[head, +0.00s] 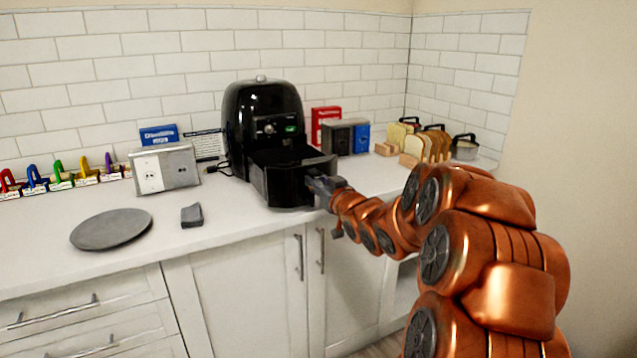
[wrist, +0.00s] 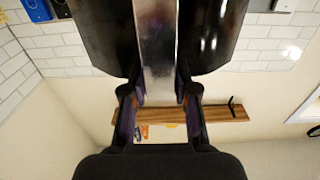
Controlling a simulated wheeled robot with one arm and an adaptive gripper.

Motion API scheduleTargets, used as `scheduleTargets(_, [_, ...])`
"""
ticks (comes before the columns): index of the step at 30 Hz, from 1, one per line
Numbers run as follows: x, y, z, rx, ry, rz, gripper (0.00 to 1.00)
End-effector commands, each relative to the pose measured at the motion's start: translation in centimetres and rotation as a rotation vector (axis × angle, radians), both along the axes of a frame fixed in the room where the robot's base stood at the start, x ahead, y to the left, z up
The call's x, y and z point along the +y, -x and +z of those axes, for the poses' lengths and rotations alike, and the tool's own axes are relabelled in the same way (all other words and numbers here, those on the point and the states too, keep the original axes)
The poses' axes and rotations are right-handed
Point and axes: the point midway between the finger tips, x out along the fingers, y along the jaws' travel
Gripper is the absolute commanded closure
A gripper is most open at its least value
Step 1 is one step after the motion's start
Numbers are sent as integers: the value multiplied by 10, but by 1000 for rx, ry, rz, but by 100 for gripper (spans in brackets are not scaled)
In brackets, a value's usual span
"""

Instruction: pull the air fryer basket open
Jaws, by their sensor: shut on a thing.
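The black air fryer (head: 262,108) stands on the white counter against the tiled wall. Its basket (head: 285,180) is pulled partly out of the front, with its dark inside showing from above. My gripper (head: 322,184) is at the front of the basket, shut on its handle. In the wrist view my gripper (wrist: 158,95) has its two fingers on either side of the shiny grey handle (wrist: 157,45), with the dark basket front (wrist: 105,35) beyond. The exact finger contact is partly hidden in the head view.
A grey plate (head: 111,229), a small dark block (head: 192,215) and a socket panel (head: 165,169) are to the left. Bread slices in a rack (head: 425,145) and a toaster-like box (head: 340,137) are to the right. Cabinet handles (head: 299,258) lie below the counter edge.

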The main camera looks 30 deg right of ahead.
Motion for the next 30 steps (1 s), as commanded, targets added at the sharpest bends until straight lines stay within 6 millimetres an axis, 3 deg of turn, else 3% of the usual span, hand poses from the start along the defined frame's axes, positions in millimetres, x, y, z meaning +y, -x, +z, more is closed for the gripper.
scheduleTargets(11, [0,0,1,-3,2,1,100])
scheduleTargets(12, [0,0,1,-3,2,1,70])
scheduleTargets(19, [1,0,1,-2,1,2,46])
scheduleTargets(30, [1,2,1,-1,0,1,46])
